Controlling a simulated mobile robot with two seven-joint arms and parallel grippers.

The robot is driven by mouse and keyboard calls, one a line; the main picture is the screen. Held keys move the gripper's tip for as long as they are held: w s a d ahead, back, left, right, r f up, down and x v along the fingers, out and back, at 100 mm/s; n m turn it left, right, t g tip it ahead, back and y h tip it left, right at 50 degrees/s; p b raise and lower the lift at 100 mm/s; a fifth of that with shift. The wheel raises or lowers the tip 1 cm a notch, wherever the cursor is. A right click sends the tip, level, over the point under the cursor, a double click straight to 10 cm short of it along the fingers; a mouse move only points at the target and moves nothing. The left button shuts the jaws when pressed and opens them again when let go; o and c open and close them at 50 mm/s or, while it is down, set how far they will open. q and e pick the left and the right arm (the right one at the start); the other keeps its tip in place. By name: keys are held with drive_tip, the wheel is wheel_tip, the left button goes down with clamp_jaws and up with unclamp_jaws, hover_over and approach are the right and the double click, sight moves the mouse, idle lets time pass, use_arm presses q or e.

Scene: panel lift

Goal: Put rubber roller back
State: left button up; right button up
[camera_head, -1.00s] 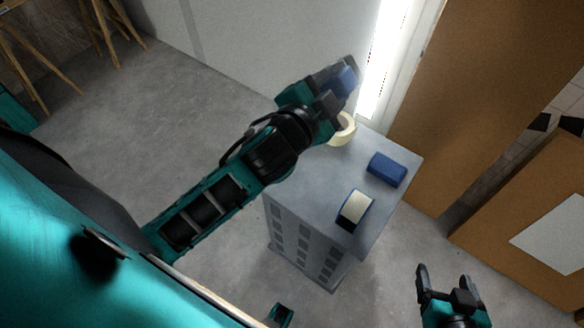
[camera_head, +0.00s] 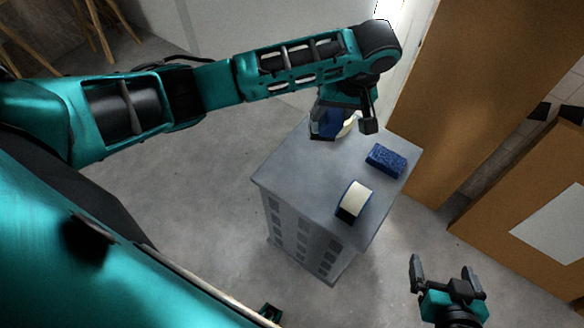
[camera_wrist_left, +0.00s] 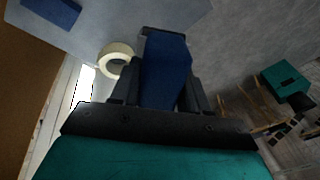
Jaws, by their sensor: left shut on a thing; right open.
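My left gripper (camera_head: 343,127) points down over the far left part of the grey cabinet's top (camera_head: 300,178). It is shut on a blue thing (camera_head: 328,124) with a dark end, which also shows between the fingers in the left wrist view (camera_wrist_left: 167,70). This may be the rubber roller; its shape is partly hidden by the fingers. In the head view I cannot tell whether it touches the top. My right gripper (camera_head: 442,268) is open and empty at the lower right, away from the cabinet.
A cream tape ring (camera_wrist_left: 116,60) lies close beside the held thing. A blue sponge-like block (camera_head: 386,160) and a cream-and-black piece (camera_head: 354,201) lie on the cabinet top. A brown panel (camera_head: 450,110) stands to the right. The cabinet top's near left part is clear.

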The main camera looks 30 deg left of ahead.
use_arm(q)
drive_tip(key=s+a+r+n+h, duration=0.1)
drive_tip(key=s+a+n+h, duration=0.15)
drive_tip(key=a+n, duration=0.4)
drive_tip(key=shift+g+h, duration=0.35)
drive_tip(key=shift+g, duration=0.05)
drive_tip(key=f+b, duration=0.1)
drive_tip(key=f, duration=0.5)
drive_tip(key=f+b, duration=0.2)
drive_tip(key=f, duration=0.5)
drive_tip(key=a+f+b, duration=0.1)
drive_tip(key=f, duration=0.5)
drive_tip(key=shift+f+b, duration=0.3)
drive_tip(key=shift+b, duration=0.1)
drive_tip(key=o, duration=1)
